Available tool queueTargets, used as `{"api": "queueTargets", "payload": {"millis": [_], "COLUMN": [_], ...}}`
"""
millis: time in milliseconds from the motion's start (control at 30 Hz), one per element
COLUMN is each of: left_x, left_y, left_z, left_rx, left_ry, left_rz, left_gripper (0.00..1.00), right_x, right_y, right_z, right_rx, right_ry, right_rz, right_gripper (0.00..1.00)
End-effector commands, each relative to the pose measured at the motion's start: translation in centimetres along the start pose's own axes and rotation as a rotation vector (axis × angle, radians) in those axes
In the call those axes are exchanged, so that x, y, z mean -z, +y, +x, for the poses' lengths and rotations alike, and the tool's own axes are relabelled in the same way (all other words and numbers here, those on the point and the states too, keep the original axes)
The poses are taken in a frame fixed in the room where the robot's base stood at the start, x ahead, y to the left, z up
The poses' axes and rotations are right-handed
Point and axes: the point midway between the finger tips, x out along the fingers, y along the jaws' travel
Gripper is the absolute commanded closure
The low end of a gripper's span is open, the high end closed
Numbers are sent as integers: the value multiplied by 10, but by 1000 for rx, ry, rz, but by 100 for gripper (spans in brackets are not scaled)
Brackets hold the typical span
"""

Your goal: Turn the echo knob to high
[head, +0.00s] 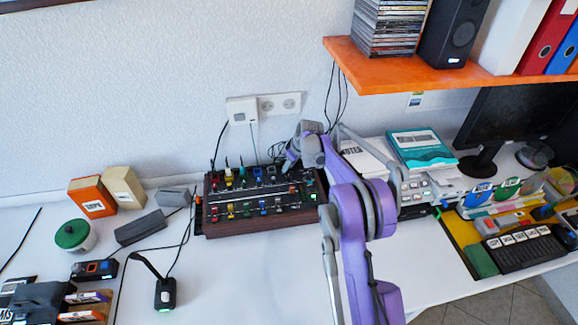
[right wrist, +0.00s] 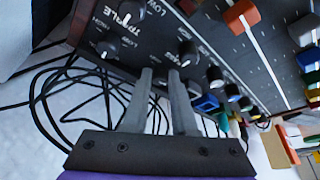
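The mixer (head: 262,219) is a dark box with wood-coloured sides, standing on the white desk against the wall. Its top has rows of coloured sliders and several black knobs. My right gripper (head: 292,158) is over its back right part. In the right wrist view the two grey fingers (right wrist: 161,74) are a little apart, pointing at the panel's edge near the knobs. A black knob (right wrist: 188,53) is just beyond the right fingertip, and a knob by the "TREBLE" lettering (right wrist: 107,48) is to the left. I cannot read an echo label. My left gripper is not in view.
Black cables (right wrist: 60,100) lie behind the mixer, near the fingers. An orange shelf (head: 480,82) with CDs and a speaker hangs at upper right. A small microphone (head: 165,292) stands in front left. The desk in front of the mixer is clear.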

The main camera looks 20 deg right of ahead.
Motion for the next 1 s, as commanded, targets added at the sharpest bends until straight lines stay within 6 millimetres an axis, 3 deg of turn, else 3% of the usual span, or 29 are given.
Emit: {"api": "queueTargets", "payload": {"millis": [533,1000], "left_x": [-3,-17], "left_y": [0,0], "left_z": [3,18], "left_rx": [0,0], "left_ry": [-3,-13], "left_rz": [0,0], "left_gripper": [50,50], "right_x": [0,1], "right_y": [-2,-6], "right_z": [1,2], "right_rx": [-24,-169], "right_ry": [-1,0], "right_rz": [57,404], "right_gripper": [100,100]}}
